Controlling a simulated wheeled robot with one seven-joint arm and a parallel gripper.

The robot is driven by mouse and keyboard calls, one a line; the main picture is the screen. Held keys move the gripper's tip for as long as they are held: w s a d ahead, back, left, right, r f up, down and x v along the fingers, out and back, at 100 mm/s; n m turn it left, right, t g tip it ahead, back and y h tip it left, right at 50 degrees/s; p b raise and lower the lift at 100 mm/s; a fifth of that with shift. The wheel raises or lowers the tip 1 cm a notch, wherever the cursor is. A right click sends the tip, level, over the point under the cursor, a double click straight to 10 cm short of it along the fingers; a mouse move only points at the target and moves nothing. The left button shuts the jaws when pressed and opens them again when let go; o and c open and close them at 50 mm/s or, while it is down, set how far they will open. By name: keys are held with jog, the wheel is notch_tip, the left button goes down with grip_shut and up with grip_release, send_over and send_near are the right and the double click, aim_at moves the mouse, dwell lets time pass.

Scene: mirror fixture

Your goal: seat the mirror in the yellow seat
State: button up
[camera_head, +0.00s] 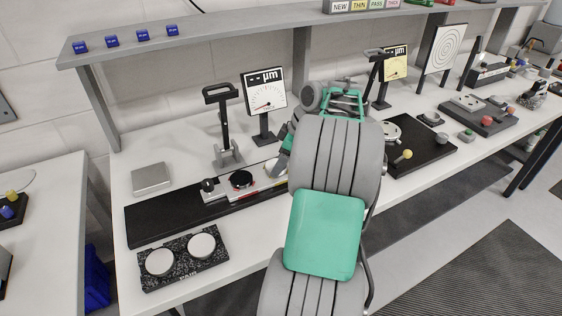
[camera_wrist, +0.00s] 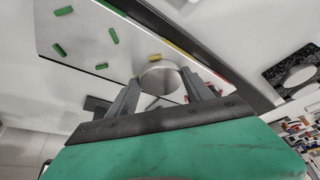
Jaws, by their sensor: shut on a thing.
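My gripper (camera_wrist: 160,88) is shut on a round, pale mirror (camera_wrist: 160,76), which sits between the two grey fingertips. Beyond the mirror is a white panel (camera_wrist: 85,50) with several green marks and a small yellow mark (camera_wrist: 155,57) right by the mirror's rim. I cannot tell whether the mirror touches the panel, or whether that mark belongs to the yellow seat. In the head view my gripper (camera_head: 275,168) is over the right part of a low fixture (camera_head: 225,190) bearing a dark disc with a red rim (camera_head: 241,179). My arm hides part of this area.
A speckled plate (camera_head: 184,281) with two pale discs lies at the front left. A square grey block (camera_head: 151,178) sits behind the black mat (camera_head: 150,228). A stand (camera_head: 225,150) and a dial gauge (camera_head: 264,95) rise behind the fixture. The shelf (camera_head: 225,28) runs above.

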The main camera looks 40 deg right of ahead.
jog(key=o, duration=1.7)
jog(key=shift+f, duration=0.15)
notch_tip(320, 180, up, 3)
jog(key=p, duration=0.3)
jog(key=shift+o, duration=0.6)
jog(key=shift+o, duration=1.2)
